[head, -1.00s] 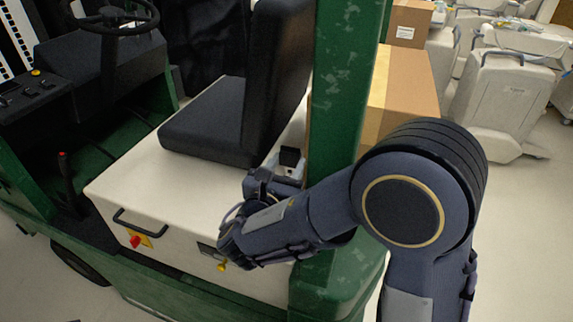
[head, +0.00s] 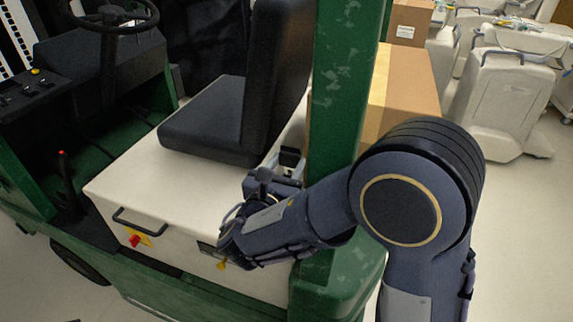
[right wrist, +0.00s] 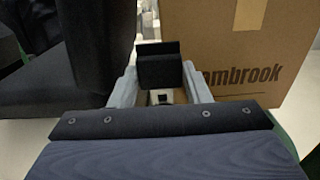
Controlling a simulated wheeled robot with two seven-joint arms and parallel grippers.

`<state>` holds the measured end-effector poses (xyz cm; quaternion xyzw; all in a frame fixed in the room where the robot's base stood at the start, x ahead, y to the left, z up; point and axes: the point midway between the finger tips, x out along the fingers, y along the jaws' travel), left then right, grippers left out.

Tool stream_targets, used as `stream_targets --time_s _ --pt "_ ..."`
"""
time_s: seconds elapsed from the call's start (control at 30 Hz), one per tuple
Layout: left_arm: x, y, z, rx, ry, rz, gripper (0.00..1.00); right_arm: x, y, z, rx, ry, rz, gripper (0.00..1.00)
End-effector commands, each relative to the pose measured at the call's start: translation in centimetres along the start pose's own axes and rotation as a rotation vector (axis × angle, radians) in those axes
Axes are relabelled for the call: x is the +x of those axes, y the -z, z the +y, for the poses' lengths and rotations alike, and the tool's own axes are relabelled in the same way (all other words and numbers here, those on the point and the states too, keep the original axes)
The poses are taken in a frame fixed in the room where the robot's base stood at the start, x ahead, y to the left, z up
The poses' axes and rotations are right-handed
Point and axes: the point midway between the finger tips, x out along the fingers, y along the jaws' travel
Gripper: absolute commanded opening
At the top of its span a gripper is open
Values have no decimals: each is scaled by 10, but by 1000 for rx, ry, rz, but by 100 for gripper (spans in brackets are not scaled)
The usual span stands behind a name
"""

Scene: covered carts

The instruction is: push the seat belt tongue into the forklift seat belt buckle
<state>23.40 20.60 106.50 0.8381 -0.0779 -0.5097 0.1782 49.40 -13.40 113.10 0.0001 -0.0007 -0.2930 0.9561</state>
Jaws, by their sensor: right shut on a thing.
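My right gripper (head: 286,166) is beside the seat's right side, just above the cream seat base. In the right wrist view its two grey fingers (right wrist: 160,84) are shut on a black block-shaped piece, which I take to be the seat belt tongue's grip (right wrist: 158,66). The black piece also shows small in the head view (head: 291,156). A small light and dark part (right wrist: 161,97) shows below it between the fingers; I cannot tell if it is the buckle. The metal tongue and the buckle slot cannot be made out. My left gripper is not in view.
The black forklift seat (head: 205,122) stands left of the gripper on the cream base (head: 150,190). A green post (head: 340,90) rises close on the right. A cardboard box (head: 405,85) is behind it. Covered carts (head: 505,95) stand at the back right.

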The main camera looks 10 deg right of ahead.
Motion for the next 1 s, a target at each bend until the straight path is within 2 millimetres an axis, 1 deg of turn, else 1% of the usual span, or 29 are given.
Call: stream_targets --time_s 1.0 --pt "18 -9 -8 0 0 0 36 0 27 0 0 0 -1 19"
